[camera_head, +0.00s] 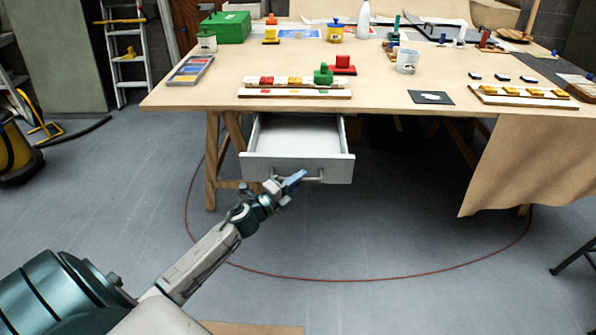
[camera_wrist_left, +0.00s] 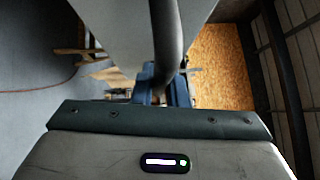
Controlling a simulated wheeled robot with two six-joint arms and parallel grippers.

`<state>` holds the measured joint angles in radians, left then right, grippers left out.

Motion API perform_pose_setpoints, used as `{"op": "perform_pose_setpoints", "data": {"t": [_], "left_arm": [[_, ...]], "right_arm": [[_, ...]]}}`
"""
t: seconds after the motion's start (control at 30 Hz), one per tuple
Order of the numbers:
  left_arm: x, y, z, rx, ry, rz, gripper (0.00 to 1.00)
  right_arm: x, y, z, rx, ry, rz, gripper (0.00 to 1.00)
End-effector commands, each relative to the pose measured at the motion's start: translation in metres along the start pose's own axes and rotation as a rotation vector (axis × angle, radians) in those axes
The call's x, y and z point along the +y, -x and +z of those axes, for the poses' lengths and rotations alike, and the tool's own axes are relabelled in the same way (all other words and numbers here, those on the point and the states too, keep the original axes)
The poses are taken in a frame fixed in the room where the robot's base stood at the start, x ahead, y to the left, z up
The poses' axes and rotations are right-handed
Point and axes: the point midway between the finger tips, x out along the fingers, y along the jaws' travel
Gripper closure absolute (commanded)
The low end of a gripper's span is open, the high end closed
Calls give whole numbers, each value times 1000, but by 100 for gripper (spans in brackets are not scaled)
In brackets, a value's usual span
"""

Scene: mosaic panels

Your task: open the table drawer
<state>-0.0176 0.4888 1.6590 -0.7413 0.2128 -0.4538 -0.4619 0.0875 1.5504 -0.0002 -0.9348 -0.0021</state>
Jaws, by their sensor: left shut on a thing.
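The table drawer (camera_head: 300,138) is pulled well out from under the table, and its white inside shows empty. Its grey front (camera_head: 335,168) faces me and carries a bar handle (camera_head: 313,178). My left gripper (camera_head: 292,183) is at the left part of the handle, shut on it. In the left wrist view the handle (camera_wrist_left: 168,45) runs as a dark bar down between the blue fingers (camera_wrist_left: 165,92) of my left gripper. The drawer front (camera_wrist_left: 120,30) fills the upper middle of that view. My right gripper is not in view.
The wooden table (camera_head: 210,110) holds mosaic strips, a green box (camera_head: 226,27), jars and a white bottle (camera_head: 363,20). Brown paper (camera_head: 530,165) hangs over its right front edge. A red cable (camera_head: 400,278) curves over the floor. The floor before the drawer is otherwise clear.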

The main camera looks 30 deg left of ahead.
Motion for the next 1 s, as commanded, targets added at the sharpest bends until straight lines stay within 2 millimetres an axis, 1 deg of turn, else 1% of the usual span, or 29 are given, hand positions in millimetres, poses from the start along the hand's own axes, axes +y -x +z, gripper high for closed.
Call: {"op": "perform_pose_setpoints", "data": {"t": [0.2, 0.53, 0.57, 0.6, 0.67, 1.0], "left_arm": [[-2, 6, -6, 1, 0, -2, 100], [-2, 6, -6, 1, -1, -2, 100], [-2, 6, -6, 1, -1, -2, 84], [-2, 6, -6, 1, -1, -1, 76], [-2, 6, -6, 1, -1, -1, 66], [-1, 6, -5, 1, -1, -1, 66]], "right_arm": [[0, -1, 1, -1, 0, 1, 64], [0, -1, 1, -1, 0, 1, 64], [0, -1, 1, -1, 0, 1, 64], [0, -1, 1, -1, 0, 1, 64], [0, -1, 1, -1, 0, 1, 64], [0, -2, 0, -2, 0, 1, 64]]}}
